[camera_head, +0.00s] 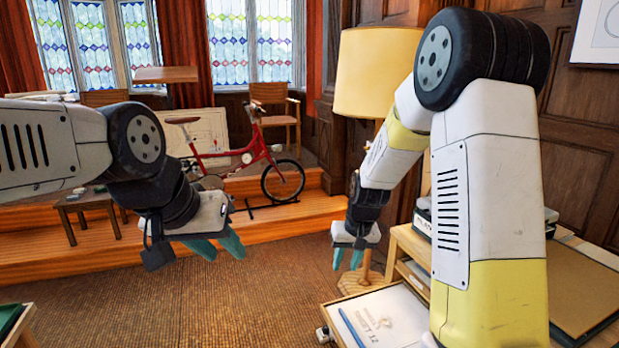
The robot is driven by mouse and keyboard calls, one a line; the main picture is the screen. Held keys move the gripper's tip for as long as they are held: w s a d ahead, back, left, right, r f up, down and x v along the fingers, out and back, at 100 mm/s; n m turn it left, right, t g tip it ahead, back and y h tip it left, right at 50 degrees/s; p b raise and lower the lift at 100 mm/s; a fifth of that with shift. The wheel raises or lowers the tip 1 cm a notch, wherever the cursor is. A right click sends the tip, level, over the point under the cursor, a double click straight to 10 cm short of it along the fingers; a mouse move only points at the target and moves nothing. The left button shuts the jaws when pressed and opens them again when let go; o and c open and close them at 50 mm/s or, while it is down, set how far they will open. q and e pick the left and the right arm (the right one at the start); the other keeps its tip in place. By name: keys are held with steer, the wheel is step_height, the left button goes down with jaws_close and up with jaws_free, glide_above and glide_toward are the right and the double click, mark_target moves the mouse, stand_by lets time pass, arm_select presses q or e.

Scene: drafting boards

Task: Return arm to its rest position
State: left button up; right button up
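My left gripper (218,246) is at the left-centre of the head view, at the end of my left arm, which reaches in from the left edge. My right gripper (347,259) hangs pointing down near the centre, at the end of my white and yellow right arm. Its two teal fingers are apart and empty, above and behind the drawing tray at lower right. Neither gripper touches anything that I can see.
A low drafting tray (407,309) with a blue pencil (352,329) lies at lower right, beside wooden shelves (408,244). A yellow-shaded lamp (373,80) stands behind my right arm. A red bicycle (222,158) stands on a raised wooden step. The brown floor (215,305) between is clear.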

steer(key=s+d+r+t, duration=0.25)
steer(key=s+r, duration=0.65)
steer(key=r, duration=0.5)
steer(key=s+d+r, duration=0.1)
steer(key=s+r, duration=0.2)
steer(key=s, duration=0.4)
steer(key=s+d+r, duration=0.1)
steer(key=s+r, duration=0.2)
steer(key=s, duration=0.4)
steer(key=shift+r+m+t+y, duration=0.25)
steer(key=shift+m+t+y, duration=0.05)
steer(key=shift+t, duration=0.15)
steer(key=shift+d, duration=0.15)
